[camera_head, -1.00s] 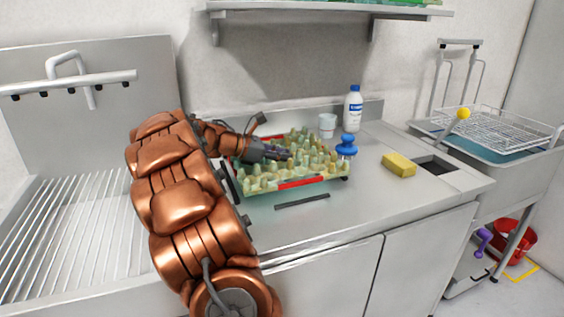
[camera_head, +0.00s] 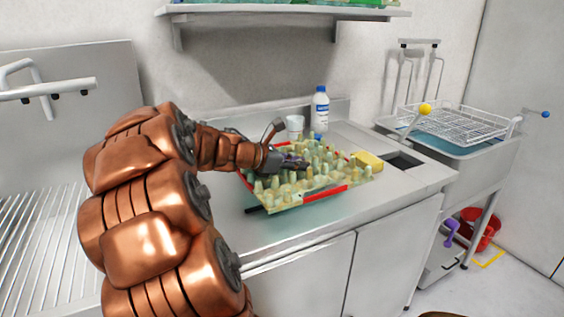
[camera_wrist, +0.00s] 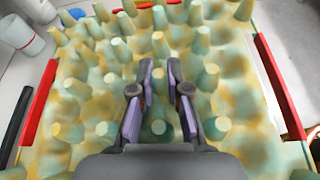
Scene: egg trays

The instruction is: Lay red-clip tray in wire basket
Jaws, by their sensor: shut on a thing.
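The red-clip tray (camera_head: 330,193) is a yellow-green egg tray with rows of upright pegs and red clips on its edges. It is over the steel counter, roughly level; whether it touches the counter cannot be told. My gripper (camera_head: 297,163) is shut on its middle. In the wrist view, my gripper's two purple-padded fingers (camera_wrist: 160,85) reach down among the pegs, with red clips on the left (camera_wrist: 40,103) and right (camera_wrist: 281,85) edges. The wire basket (camera_head: 455,124) sits at the right above a blue-tinted basin, and looks empty.
A white bottle (camera_head: 320,108) and white cup (camera_head: 294,124) stand behind the tray. A yellow sponge (camera_head: 368,160) lies at its right, beside a dark counter opening (camera_head: 404,162). A yellow ball (camera_head: 425,109) shows at the basket's left. A red bucket (camera_head: 478,230) is on the floor.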

